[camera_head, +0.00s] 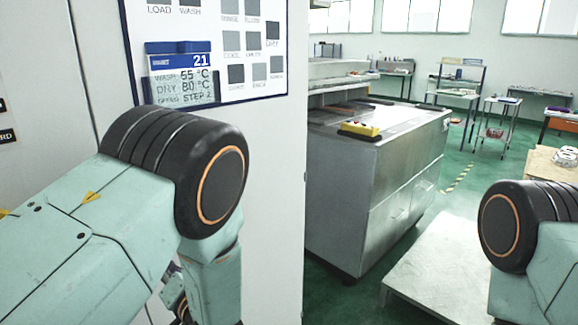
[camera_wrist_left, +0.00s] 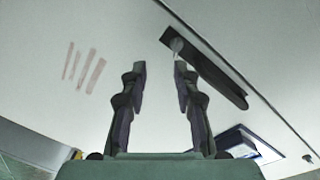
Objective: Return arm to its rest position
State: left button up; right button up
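My left arm (camera_head: 130,215) comes in from the left in the head view, bent at a large black joint with an orange ring. Its lower link hangs down in front of the white machine panel. My left gripper (camera_wrist_left: 160,70) shows in the left wrist view with its two fingers apart and nothing between them. A pale panel with a dark, elongated recess or handle (camera_wrist_left: 215,75) lies beyond the fingertips; I cannot tell the distance. My right arm (camera_head: 535,250) shows at the right edge of the head view; its gripper is out of view.
A pale platform (camera_head: 440,270) lies at front right.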

pick_arm(q)
jog(key=s+d+f+g+h+b, duration=0.2)
jog(key=s+f+h+b, duration=0.3)
jog(key=f, duration=0.6)
jog(key=s+d+f+g+h, duration=0.2)
jog(key=s+f+h, duration=0.2)
jog(key=s+f, duration=0.5)
jog(key=s+d+f+g+h+b, duration=0.1)
jog(key=s+f+g+b, duration=0.3)
jog(key=s+f, duration=0.5)
jog(key=s+d+f+n+g+h+b, duration=0.1)
jog(key=s+f+b, duration=0.5)
jog(key=s, duration=0.7)
notch_tip(320, 180, down, 3)
jog(key=g+h, duration=0.1)
jog(key=g, duration=0.1)
jog(key=shift+s+d+n+g+h, duration=0.15)
jog(key=shift+d+n+g+h, duration=0.15)
jog(key=shift+d+g+h, duration=0.1)
jog(key=shift+r, duration=0.15)
